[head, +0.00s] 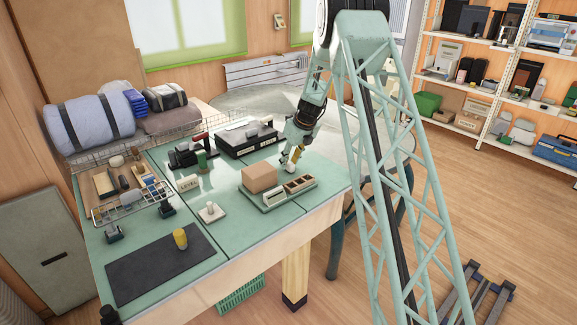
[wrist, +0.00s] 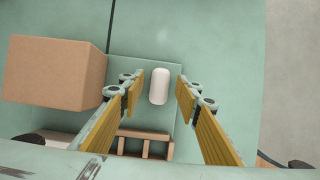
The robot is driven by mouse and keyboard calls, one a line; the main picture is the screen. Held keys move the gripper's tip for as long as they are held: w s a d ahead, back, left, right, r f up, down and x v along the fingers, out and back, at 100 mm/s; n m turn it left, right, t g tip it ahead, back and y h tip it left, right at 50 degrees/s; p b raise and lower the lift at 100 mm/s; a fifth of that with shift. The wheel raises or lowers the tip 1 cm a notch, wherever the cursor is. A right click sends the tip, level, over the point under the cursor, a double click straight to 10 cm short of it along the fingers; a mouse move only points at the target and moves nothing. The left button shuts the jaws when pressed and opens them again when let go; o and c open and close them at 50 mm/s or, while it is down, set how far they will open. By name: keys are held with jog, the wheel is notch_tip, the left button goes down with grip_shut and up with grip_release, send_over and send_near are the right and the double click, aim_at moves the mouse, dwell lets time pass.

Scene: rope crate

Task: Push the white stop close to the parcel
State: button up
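The white stop (wrist: 160,86) is a small rounded white piece on a pale green tray (wrist: 118,68). In the wrist view it lies between the two fingers of my gripper (wrist: 157,88), which is open with a gap visible on each side. The parcel (wrist: 55,72) is a brown box to the left of the left finger, apart from the stop. In the head view the parcel (head: 260,177) sits at the back left of the tray (head: 270,207). My gripper (head: 291,160) points down just right of it; I cannot clearly make out the stop there.
A wooden compartment holder (wrist: 143,143) stands close to the stop, at the bottom of the wrist view. A white knob on a plate (head: 210,212), a dark mat (head: 160,270) with a yellow cylinder (head: 180,238), and a wire basket (head: 130,203) are farther left on the table.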

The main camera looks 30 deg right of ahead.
jog(key=shift+x, duration=0.95)
jog(key=shift+c, duration=0.7)
grip_shut()
